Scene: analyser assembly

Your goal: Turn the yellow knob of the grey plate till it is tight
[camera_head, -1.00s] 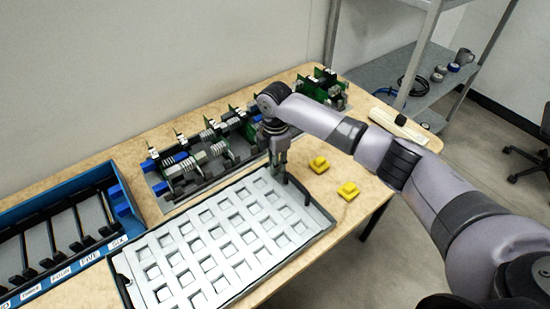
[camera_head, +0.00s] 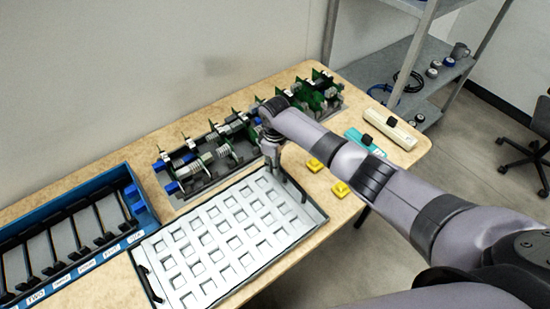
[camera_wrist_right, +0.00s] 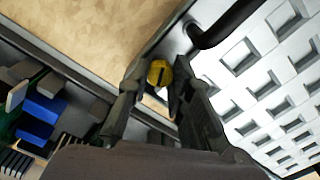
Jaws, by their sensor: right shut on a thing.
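The grey plate (camera_head: 212,182) lies along the back of the table and carries several green boards, coils and blue blocks. Its edge also shows in the right wrist view (camera_wrist_right: 62,62). My right gripper (camera_head: 279,172) points down between the plate's front right part and the white tray. In the right wrist view, the small round yellow knob (camera_wrist_right: 159,72), with a dark slot on top, sits between the fingertips of my right gripper (camera_wrist_right: 158,88), which is shut on it. The knob is hidden by the gripper in the head view. My left gripper is not in view.
The white tray (camera_head: 165,247) with square pockets and dark handles lies close in front of the gripper. Two yellow blocks (camera_head: 315,165) (camera_head: 340,189) sit to its right. A blue rack (camera_head: 143,196) stands left. A teal case (camera_head: 366,142) and a pale case (camera_head: 392,128) lie back right.

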